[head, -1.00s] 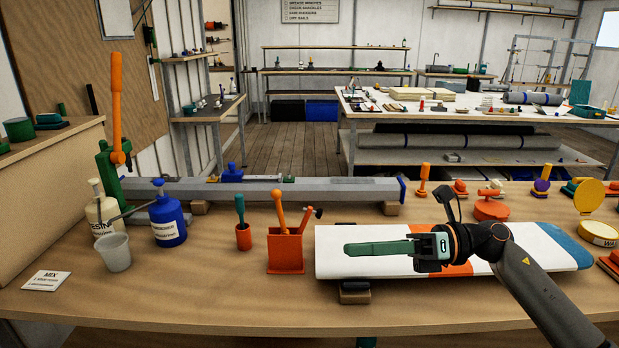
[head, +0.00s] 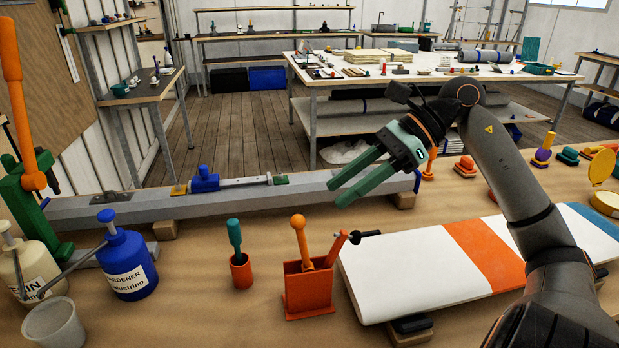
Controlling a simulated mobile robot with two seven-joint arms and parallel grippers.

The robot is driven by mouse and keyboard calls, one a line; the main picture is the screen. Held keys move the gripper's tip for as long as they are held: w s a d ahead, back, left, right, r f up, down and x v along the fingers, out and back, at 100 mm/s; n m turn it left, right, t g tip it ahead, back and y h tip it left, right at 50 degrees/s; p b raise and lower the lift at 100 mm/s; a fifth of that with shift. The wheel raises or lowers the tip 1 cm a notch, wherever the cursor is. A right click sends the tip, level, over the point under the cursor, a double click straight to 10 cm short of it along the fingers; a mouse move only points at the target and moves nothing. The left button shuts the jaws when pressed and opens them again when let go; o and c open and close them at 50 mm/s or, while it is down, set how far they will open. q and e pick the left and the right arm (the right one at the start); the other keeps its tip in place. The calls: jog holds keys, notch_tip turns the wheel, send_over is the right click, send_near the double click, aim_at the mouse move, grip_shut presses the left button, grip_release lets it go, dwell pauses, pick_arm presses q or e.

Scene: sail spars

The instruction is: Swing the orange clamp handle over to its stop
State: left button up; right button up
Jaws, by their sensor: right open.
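The orange clamp handle (head: 20,110) stands nearly upright, leaning slightly left at the top, at the left edge of the head view. Its lower end joins a green clamp body (head: 22,205) at the near-left end of a long grey spar (head: 300,197). The clamp is partly cut off by the picture edge. My right gripper (head: 338,192) is open and empty, with two green fingers pointing left and down by the spar's right part. It is far to the right of the handle. My left gripper is not in view.
A blue bottle (head: 127,262), a pale bottle (head: 35,275) and a grey cup (head: 55,322) stand before the clamp. Red pots (head: 308,290) hold tools mid-bench. A striped board (head: 410,270) lies at right, under my arm. A blue fitting (head: 205,180) sits on the spar.

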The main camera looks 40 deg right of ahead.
aim_at(302, 217)
jog(key=shift+w+a+f, duration=0.1)
jog(key=shift+w+f, duration=0.05)
jog(key=shift+w, duration=0.05)
jog(key=shift+a+f, duration=0.15)
jog(key=shift+a, duration=0.1)
jog(key=p+x, duration=0.1)
jog(key=x, duration=0.6)
jog(key=shift+s, duration=0.1)
jog(key=shift+c, duration=0.7)
jog(key=c, duration=0.6)
jog(key=shift+o, duration=0.2)
jog(key=shift+w+a+f+b, duration=0.2)
jog(key=shift+w+a+b, duration=0.15)
jog(key=shift+a, duration=0.25)
jog(key=shift+w+a+f, duration=0.25)
jog(key=shift+w+a, duration=0.3)
jog(key=shift+a, duration=0.25)
